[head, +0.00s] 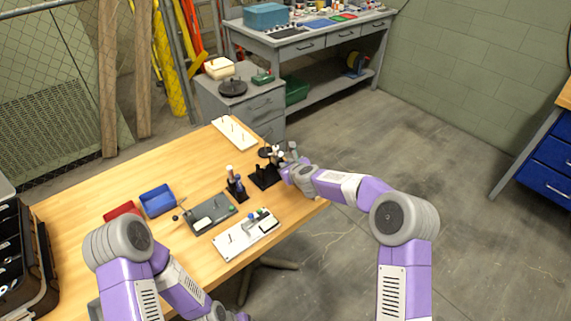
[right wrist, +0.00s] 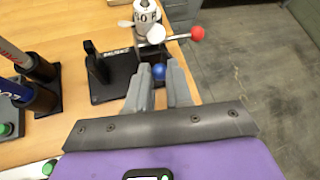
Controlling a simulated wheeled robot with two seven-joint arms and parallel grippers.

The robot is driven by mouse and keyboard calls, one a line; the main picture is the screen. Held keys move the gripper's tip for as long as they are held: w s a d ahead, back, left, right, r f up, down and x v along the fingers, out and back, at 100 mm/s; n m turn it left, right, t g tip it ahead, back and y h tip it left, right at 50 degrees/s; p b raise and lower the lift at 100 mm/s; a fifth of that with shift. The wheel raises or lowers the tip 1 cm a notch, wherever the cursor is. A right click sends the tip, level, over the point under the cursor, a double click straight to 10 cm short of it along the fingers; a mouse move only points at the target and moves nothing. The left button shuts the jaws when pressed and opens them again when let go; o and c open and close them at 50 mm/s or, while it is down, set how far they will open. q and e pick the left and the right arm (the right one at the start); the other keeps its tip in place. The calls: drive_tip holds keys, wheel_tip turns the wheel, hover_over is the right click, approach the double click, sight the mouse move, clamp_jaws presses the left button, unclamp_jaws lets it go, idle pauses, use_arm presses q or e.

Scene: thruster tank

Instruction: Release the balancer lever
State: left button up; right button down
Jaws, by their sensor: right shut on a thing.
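The balancer is a black stand (right wrist: 112,80) with an upright post on a flat base, near the table's right edge. It also shows in the head view (head: 264,178). Beside it in the wrist view are a lever with a red ball (right wrist: 197,34), a white disc (right wrist: 156,34) and a blue ball (right wrist: 159,72). My right gripper (right wrist: 159,76) is shut on the blue ball, which sits between its fingertips. In the head view the right gripper (head: 284,159) is small, its fingers partly hidden. Only my left arm's wrist shows at the bottom edge; its fingers are out of frame.
Two dark upright holders with tubes (head: 235,186) stand left of the balancer. A grey panel (head: 210,213), a white panel (head: 246,234), a blue bin (head: 158,200) and a red bin (head: 122,210) lie on the wooden table (head: 85,207). Open floor lies right.

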drive_tip(key=shift+d+f, duration=0.25)
drive_tip(key=shift+d, duration=0.1)
drive_tip(key=c, duration=1)
unclamp_jaws()
drive_tip(key=shift+a+r, duration=0.1)
drive_tip(key=shift+r, duration=0.05)
drive_tip(key=shift+r, duration=0.1)
drive_tip(key=v, duration=0.7)
drive_tip(key=shift+s, duration=0.2)
drive_tip(key=shift+c, duration=0.3)
